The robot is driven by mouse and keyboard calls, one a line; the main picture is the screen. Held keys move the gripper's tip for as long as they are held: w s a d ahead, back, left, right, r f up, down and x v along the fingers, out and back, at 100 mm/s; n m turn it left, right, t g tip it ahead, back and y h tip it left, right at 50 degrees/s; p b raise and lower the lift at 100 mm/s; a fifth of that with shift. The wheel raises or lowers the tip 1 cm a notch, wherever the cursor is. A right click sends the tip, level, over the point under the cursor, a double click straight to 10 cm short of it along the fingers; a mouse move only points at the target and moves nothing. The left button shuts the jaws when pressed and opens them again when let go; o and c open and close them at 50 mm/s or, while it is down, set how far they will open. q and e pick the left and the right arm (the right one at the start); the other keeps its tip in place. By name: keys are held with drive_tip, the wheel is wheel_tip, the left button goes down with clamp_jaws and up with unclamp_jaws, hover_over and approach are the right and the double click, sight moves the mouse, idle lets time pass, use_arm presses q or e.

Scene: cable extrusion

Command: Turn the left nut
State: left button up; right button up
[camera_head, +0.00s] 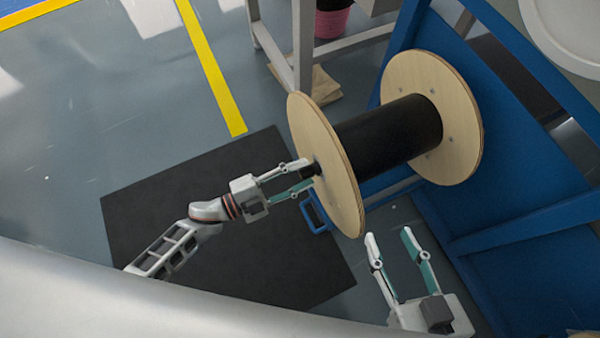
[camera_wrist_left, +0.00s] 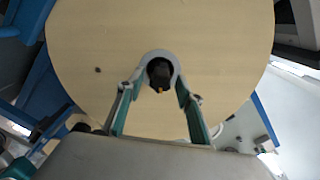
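The left nut (camera_head: 308,171) is a small dark piece at the centre of the near wooden flange (camera_head: 325,195) of the cable reel. In the left wrist view the dark nut (camera_wrist_left: 160,72) sits inside a pale ring in the flange (camera_wrist_left: 215,45). My left gripper (camera_head: 308,173) is at the nut, its fingers on either side of it. In the left wrist view the fingertips (camera_wrist_left: 159,82) look spread, with the nut between them; contact cannot be told. My right gripper (camera_head: 388,233) is open and empty, below and right of the near flange.
The reel has a black core (camera_head: 388,134) and a far flange (camera_head: 465,125), beside a blue frame (camera_head: 525,222) on the right. A black mat (camera_head: 240,255) lies on the floor. A grey stand (camera_head: 302,45) and pink bucket (camera_head: 330,22) are behind.

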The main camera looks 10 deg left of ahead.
idle(0.3)
use_arm(q)
drive_tip(key=v, duration=1.2)
